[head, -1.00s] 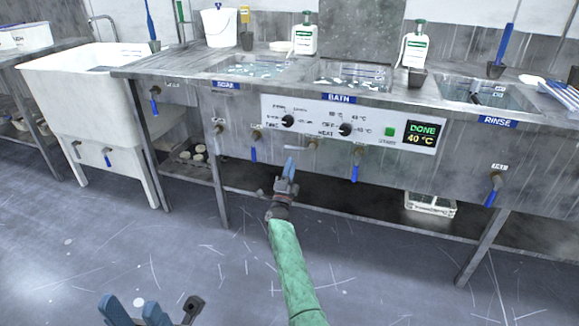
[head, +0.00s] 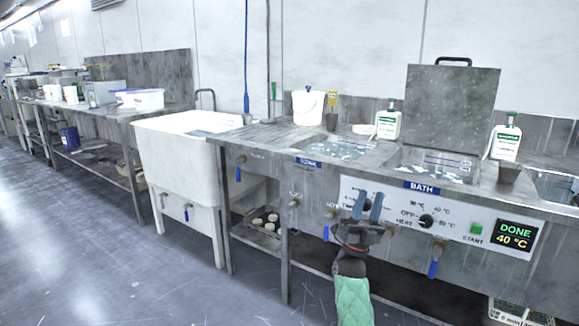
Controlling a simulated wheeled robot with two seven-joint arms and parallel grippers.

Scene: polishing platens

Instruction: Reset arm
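My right gripper (head: 367,207) is in front of the bath's control panel (head: 454,224), its blue fingers pointing up with a gap between them and nothing visible in it. It covers part of the left knob and the lettering. I cannot tell whether it touches the panel. My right arm (head: 352,298) wears a green sleeve. The display (head: 514,236) reads DONE 40 °C. My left gripper is outside the view.
The steel bench holds the soak basin (head: 300,151), the bath basin (head: 395,166), white bottles (head: 388,121) and a white bucket (head: 308,106). A raised lid (head: 448,108) stands behind the bath. A white sink (head: 180,165) is at left. The floor (head: 130,270) at left is clear.

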